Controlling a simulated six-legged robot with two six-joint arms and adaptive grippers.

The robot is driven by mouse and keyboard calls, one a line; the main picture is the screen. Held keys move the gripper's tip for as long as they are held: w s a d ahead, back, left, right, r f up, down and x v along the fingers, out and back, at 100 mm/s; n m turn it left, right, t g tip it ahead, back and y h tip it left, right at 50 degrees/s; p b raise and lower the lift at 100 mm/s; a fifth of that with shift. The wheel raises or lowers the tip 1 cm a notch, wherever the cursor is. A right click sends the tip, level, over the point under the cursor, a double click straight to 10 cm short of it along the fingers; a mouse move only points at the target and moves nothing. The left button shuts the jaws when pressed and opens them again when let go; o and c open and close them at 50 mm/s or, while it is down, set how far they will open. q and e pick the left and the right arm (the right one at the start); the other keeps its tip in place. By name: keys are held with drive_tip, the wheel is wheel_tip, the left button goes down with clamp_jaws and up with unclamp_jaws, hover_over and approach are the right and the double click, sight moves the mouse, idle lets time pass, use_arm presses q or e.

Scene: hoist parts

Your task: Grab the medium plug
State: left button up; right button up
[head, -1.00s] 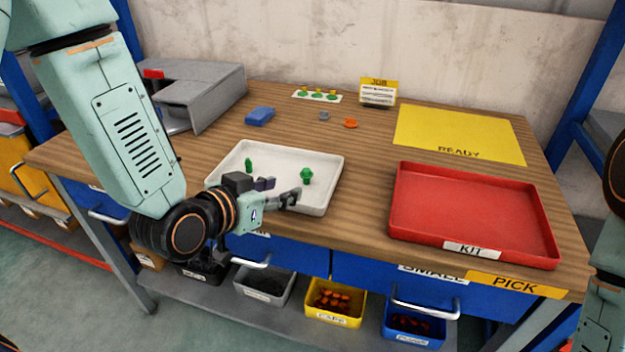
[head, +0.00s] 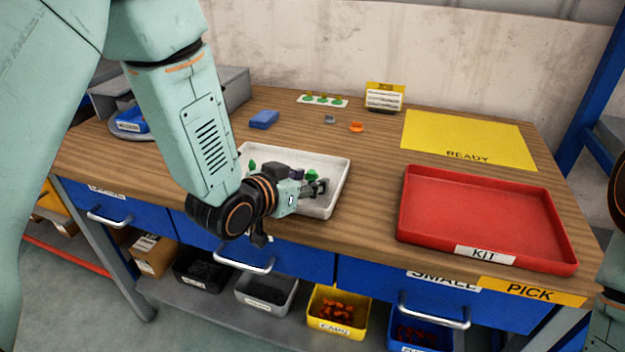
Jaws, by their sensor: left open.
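A white tray (head: 335,170) on the wooden bench holds two green plugs. The right green plug (head: 311,175) is near the tray's middle, mostly hidden behind my left gripper (head: 318,187). I cannot tell by size which one is the medium plug. My left gripper is open over the tray, its fingers pointing right, close in front of the right plug; whether they touch it is unclear. My right gripper is out of view.
A red KIT tray (head: 485,218) stands right of the white tray, before a yellow READY mat (head: 468,139). Behind are a blue block (head: 264,119), a grey piece (head: 330,119), an orange piece (head: 356,127) and a job card (head: 384,98). Bins sit below the bench.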

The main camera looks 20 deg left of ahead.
use_arm(q)
drive_tip(key=shift+w+d+f, duration=0.1)
drive_tip(key=shift+w, duration=0.1)
drive_tip(key=shift+a, duration=0.2)
drive_tip(key=shift+c, duration=0.4)
drive_tip(key=shift+d, duration=0.15)
drive_tip(key=c, duration=0.5)
drive_tip(key=shift+c, duration=0.5)
